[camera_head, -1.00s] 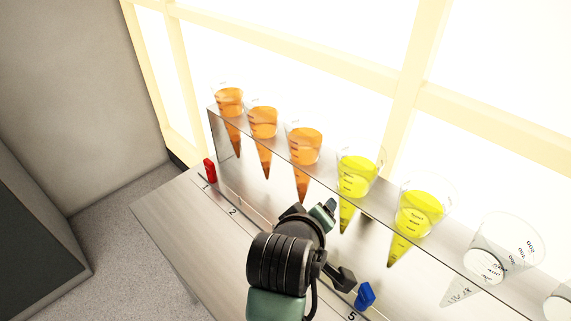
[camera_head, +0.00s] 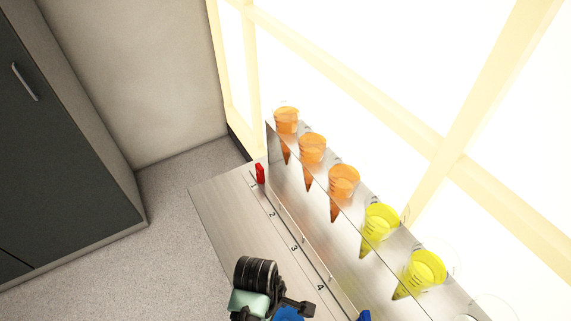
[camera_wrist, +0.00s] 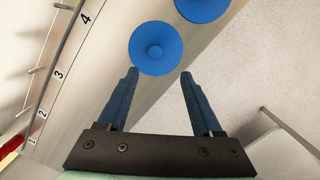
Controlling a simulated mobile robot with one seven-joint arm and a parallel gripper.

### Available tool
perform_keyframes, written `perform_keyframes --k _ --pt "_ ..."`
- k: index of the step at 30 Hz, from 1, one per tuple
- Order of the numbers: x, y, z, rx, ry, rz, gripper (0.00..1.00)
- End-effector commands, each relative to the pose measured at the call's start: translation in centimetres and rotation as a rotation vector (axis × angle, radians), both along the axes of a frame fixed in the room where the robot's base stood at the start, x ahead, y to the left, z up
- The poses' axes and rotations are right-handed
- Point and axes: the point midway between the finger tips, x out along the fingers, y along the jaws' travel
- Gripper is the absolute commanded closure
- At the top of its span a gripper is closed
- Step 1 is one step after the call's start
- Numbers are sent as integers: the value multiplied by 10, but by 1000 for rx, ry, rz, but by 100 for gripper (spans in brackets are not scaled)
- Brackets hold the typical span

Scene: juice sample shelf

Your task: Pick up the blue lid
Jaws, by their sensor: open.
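A round blue lid (camera_wrist: 155,48) with a small raised centre lies on the table in the wrist view, just beyond my fingertips and roughly between their lines. A second blue lid (camera_wrist: 202,9) is partly cut off at the top edge. My gripper (camera_wrist: 159,77) is open and empty, with one finger on each side of a clear gap. In the head view my gripper (camera_head: 287,304) is at the bottom edge, partly hidden by my wrist, and part of a blue lid (camera_head: 288,314) shows beside it.
A red clip (camera_head: 260,173) stands by number 1 and a blue clip (camera_head: 365,316) at the bottom edge. A dark cabinet (camera_head: 50,150) stands left.

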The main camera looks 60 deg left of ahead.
Motion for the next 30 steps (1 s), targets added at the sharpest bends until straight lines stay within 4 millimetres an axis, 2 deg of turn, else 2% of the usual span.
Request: perform_keyframes --k 3,11,20,29,30 --pt "1 -2 -18 0 1 -1 33" --pt "6 -5 -35 0 0 -3 33" --pt "15 -10 -72 1 0 -3 33" --pt "15 -10 -77 3 -2 -4 33" --pt "15 -10 -77 3 -2 -4 37"
